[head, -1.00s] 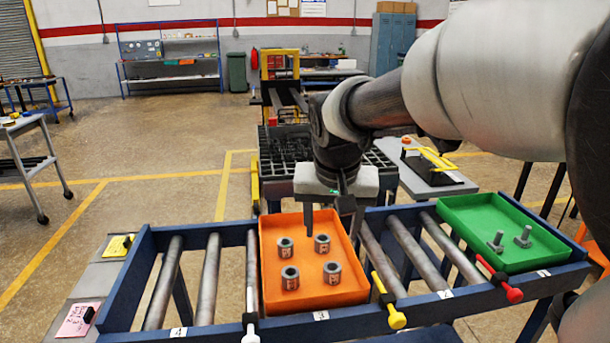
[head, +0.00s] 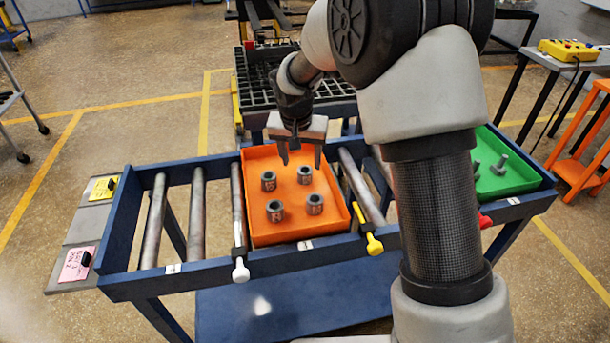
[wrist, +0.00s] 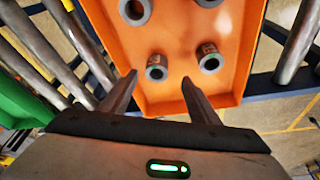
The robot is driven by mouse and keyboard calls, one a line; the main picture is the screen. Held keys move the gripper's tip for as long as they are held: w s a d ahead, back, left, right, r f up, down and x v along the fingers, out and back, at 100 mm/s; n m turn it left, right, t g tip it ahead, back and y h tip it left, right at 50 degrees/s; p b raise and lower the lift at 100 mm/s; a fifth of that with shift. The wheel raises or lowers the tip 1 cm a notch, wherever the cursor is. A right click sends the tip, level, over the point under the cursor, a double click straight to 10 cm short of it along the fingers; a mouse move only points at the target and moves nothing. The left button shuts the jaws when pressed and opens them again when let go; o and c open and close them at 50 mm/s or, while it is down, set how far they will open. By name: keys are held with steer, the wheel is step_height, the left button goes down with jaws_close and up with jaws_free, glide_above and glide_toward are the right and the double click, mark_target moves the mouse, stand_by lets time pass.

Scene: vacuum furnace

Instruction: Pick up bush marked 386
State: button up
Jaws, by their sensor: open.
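Several grey ring-shaped bushes stand upright in an orange tray (head: 335,225): back left (head: 269,182), back right (head: 305,174), front left (head: 274,211) and front right (head: 315,205). They carry small labels, but I cannot read which is marked 386. My gripper (head: 301,160) is open and empty over the back of the tray, fingers pointing down. In the wrist view, my gripper (wrist: 160,78) has one bush (wrist: 157,68) in line between its fingertips; a second bush (wrist: 209,58) lies just right of them. The other two are partly cut off at the top edge.
The orange tray sits on a blue roller conveyor (head: 190,268). A green tray (head: 520,178) with bolts is at right, partly behind my arm. White (head: 240,270) and yellow (head: 373,244) handles stand at the front rail. A dark grid (head: 258,92) lies behind.

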mark_target(305, 170)
steer(key=x, duration=0.6)
steer(key=shift+w+d+f, duration=0.15)
steer(key=shift+w+d, duration=0.05)
steer(key=shift+d, duration=0.15)
steer(key=c, duration=1.4)
